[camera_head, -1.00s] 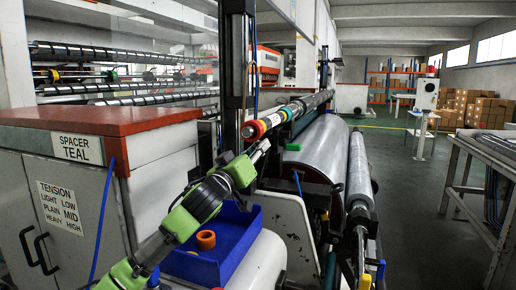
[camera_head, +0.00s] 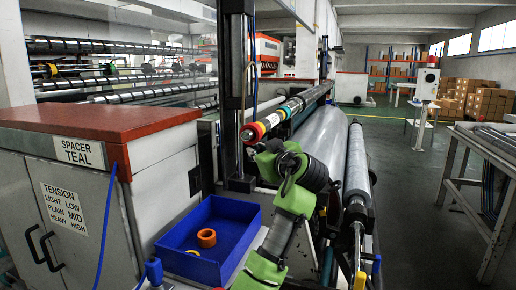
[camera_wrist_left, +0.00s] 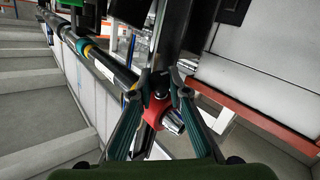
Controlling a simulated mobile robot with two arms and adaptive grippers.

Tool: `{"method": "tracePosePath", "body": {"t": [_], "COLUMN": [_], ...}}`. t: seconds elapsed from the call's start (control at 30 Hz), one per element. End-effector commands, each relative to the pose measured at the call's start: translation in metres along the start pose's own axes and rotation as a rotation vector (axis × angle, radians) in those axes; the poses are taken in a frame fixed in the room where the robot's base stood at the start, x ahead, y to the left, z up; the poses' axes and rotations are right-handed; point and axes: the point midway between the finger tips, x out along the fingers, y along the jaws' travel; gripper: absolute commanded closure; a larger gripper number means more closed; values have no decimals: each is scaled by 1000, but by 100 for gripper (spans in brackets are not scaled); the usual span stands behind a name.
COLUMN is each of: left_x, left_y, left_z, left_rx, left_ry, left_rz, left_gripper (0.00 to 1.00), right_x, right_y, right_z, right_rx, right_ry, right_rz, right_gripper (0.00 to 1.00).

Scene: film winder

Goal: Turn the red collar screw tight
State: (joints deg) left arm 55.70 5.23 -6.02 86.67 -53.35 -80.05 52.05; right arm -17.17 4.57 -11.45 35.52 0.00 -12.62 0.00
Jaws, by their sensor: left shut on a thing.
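The red collar (camera_head: 252,131) sits at the near end of the shaft (camera_head: 312,98), beside yellow and green collars. In the left wrist view the red collar (camera_wrist_left: 156,110) lies between my left gripper's fingers, with the bright metal shaft end (camera_wrist_left: 173,122) beside it. My left gripper (camera_wrist_left: 160,84) is shut on a small dark piece at the collar, which looks like its screw; the fingertips hide most of it. In the head view my left gripper (camera_head: 266,146) is just right of and below the collar, largely hidden by its own wrist. My right gripper is not in view.
A blue bin (camera_head: 215,212) holds an orange ring (camera_head: 206,238) and a yellow one. A cabinet with a red top (camera_head: 100,118) stands left. A dark upright post (camera_head: 237,100) rises behind the collar. Large film rolls (camera_head: 357,165) lie right of my arm.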

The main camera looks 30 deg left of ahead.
Motion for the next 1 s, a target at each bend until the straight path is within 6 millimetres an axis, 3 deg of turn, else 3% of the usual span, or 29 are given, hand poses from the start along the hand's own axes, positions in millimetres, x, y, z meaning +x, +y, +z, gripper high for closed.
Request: {"method": "tracePosePath", "body": {"t": [0.4,1.0], "left_x": [0,1], "left_y": [1,-2], "left_z": [-1,2], "left_rx": [55,81], "left_ry": [-4,-6], "left_rz": [-329,-515], "left_gripper": [100,100], "right_x": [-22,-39], "right_y": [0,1], "right_z": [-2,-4], "right_rx": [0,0], "right_ry": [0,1], "right_rz": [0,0], "right_gripper": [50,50]}}
